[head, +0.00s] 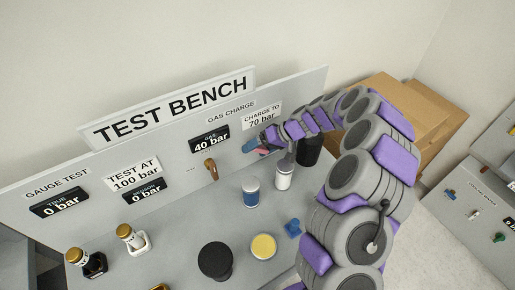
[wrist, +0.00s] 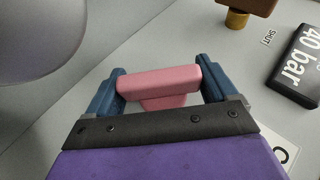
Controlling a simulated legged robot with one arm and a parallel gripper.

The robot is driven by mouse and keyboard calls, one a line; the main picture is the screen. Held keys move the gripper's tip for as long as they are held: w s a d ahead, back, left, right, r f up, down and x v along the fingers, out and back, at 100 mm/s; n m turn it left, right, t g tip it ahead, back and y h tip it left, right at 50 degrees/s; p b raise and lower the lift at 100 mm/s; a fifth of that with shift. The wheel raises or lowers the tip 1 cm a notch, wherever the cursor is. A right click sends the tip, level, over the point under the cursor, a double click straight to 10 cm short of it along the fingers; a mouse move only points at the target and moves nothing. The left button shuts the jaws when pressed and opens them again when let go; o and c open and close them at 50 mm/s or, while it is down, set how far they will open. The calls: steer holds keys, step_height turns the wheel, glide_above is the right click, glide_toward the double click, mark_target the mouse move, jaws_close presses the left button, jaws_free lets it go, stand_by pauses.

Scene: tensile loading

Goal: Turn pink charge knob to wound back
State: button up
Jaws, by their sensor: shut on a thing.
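The pink charge knob (wrist: 158,80) is a bar-shaped handle on the grey panel of the test bench. In the wrist view it lies across between the two blue fingers of my gripper (wrist: 160,86), which is shut on its ends. In the head view my gripper (head: 258,145) is at the panel below the "CHARGE TO 70 bar" label (head: 262,118), and only a little pink shows by the fingers. The gas display (head: 211,138) reads 40 bar; part of it shows in the wrist view (wrist: 300,65). Markings around the pink knob are mostly hidden.
A brown valve handle (head: 211,168) sits left of my gripper. A blue-and-white can (head: 251,190), a white cylinder (head: 284,178) and a black cylinder (head: 308,150) stand close below it. A black round item (head: 215,260) and a yellow-topped one (head: 263,246) are nearer.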

steer(key=shift+w+d+f+g+y+b, duration=0.15)
steer(key=shift+f+g+y+b, duration=0.2)
steer(key=shift+y+b, duration=0.6)
steer(key=shift+r+m+y+b, duration=0.1)
steer(key=shift+m+y+b, duration=0.2)
steer(key=shift+b, duration=0.55)
steer(key=shift+s+r+g, duration=0.2)
steer(key=shift+g, duration=0.05)
steer(key=o, duration=0.6)
steer(key=shift+o, duration=1.2)
steer(key=shift+d, duration=0.15)
steer(key=shift+r, duration=0.15)
